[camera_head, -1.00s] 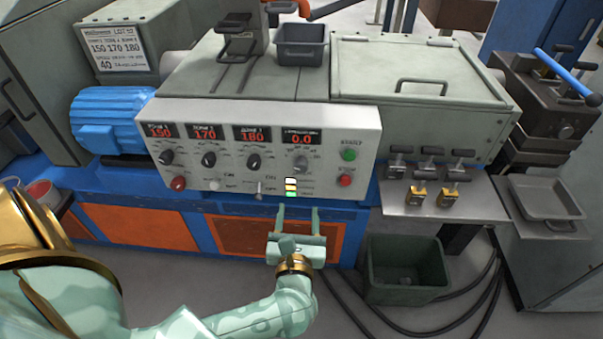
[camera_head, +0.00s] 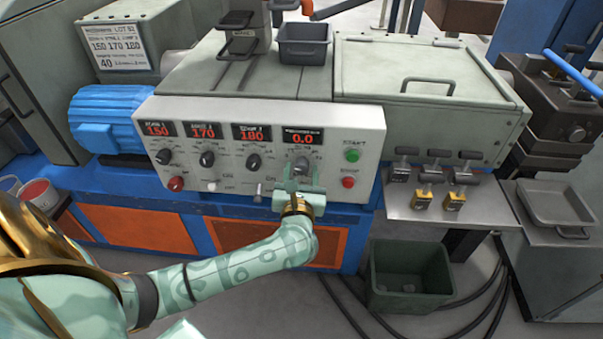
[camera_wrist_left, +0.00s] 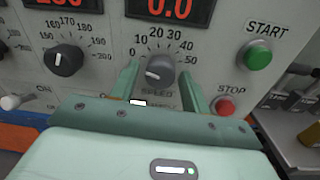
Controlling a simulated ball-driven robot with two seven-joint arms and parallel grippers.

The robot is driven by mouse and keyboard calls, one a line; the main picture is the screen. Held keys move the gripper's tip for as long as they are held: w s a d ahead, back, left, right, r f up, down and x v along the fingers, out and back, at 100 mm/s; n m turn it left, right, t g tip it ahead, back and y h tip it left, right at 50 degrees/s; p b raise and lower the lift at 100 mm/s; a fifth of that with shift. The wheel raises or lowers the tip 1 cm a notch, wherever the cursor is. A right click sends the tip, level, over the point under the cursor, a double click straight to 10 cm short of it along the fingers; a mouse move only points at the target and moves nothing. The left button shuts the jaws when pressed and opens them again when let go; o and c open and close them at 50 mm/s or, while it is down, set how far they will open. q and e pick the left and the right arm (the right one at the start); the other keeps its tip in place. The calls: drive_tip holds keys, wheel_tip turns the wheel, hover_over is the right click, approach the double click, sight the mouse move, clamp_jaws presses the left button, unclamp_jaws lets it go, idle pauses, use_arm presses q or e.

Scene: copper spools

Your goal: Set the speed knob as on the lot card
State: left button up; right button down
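The speed knob (camera_wrist_left: 160,69) is a grey dial on the control panel, with a scale from 0 to 50 above it; its light mark is on the left side. It also shows partly in the head view (camera_head: 302,164). My left gripper (camera_head: 302,175) is at the panel, and the wrist view shows its open fingers (camera_wrist_left: 160,84) on either side of the knob, with gaps visible. The display (camera_head: 303,137) above reads 0.0. The lot card (camera_head: 116,44) shows 150 170 180 and, below, a large 40. My right gripper is not in view.
Close by on the panel are the zone knob (camera_wrist_left: 64,61), the green START button (camera_wrist_left: 257,55) and the red STOP button (camera_wrist_left: 224,106). A small toggle (camera_head: 259,192) is left of my gripper. A green bin (camera_head: 408,275) stands on the floor.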

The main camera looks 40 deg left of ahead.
use_arm(q)
drive_tip(key=c, duration=0.7)
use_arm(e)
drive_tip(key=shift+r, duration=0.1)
